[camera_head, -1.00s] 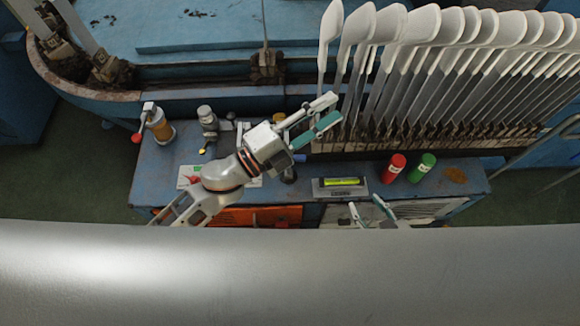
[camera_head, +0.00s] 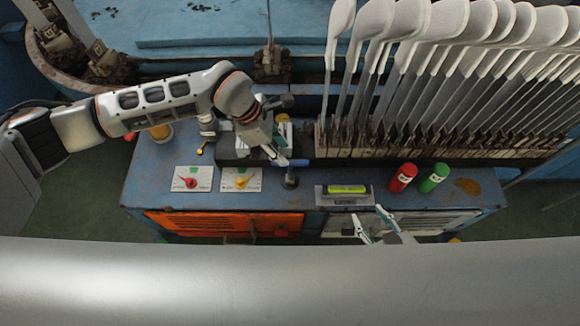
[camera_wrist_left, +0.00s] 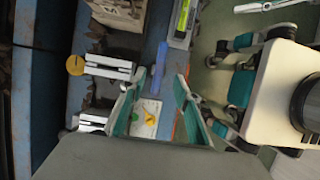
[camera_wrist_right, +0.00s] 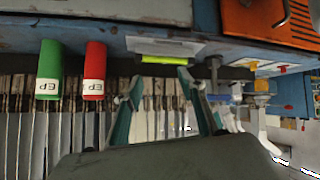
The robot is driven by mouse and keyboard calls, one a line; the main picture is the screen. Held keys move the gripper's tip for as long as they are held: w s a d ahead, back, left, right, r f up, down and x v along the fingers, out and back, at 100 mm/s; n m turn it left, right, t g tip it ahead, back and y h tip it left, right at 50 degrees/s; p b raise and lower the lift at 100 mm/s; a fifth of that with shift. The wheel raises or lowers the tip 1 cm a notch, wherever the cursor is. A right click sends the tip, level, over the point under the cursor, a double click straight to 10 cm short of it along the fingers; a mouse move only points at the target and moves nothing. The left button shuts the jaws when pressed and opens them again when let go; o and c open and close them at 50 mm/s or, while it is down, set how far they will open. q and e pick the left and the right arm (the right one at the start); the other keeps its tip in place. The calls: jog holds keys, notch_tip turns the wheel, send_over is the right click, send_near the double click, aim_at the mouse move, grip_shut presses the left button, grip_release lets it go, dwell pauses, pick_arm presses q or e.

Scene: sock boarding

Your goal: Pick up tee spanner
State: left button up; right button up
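What looks like the tee spanner has a blue crossbar handle (camera_head: 299,162) and a dark upright stem (camera_head: 290,179) on the blue bench, left of the grey level block. My left gripper (camera_head: 286,155) is open just left of the blue handle. In the left wrist view the blue handle (camera_wrist_left: 160,57) lies beyond and between the parted fingertips (camera_wrist_left: 160,77), and no contact is visible. The right wrist view also shows the dark stem (camera_wrist_right: 213,72). My right gripper (camera_head: 368,213) is open and empty at the bench's front edge, below the level block.
The level block (camera_head: 331,198) with a yellow-green vial, a red cylinder (camera_head: 403,177) and a green cylinder (camera_head: 434,177) stand to the right. Two dial plates (camera_head: 192,178) lie to the left. A row of white sock boards (camera_head: 440,75) stands behind.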

aim_at(290, 161)
pick_arm(q)
jog(key=x, duration=0.2)
jog(key=shift+d+f, duration=0.15)
jog(key=shift+f, duration=0.2)
jog(key=b+x, duration=0.1)
jog(key=x, duration=0.3)
jog(key=shift+f, duration=0.2)
jog(key=shift+f+b, duration=0.2)
jog(key=shift+b, duration=0.1)
jog(key=shift+r, duration=0.1)
grip_shut()
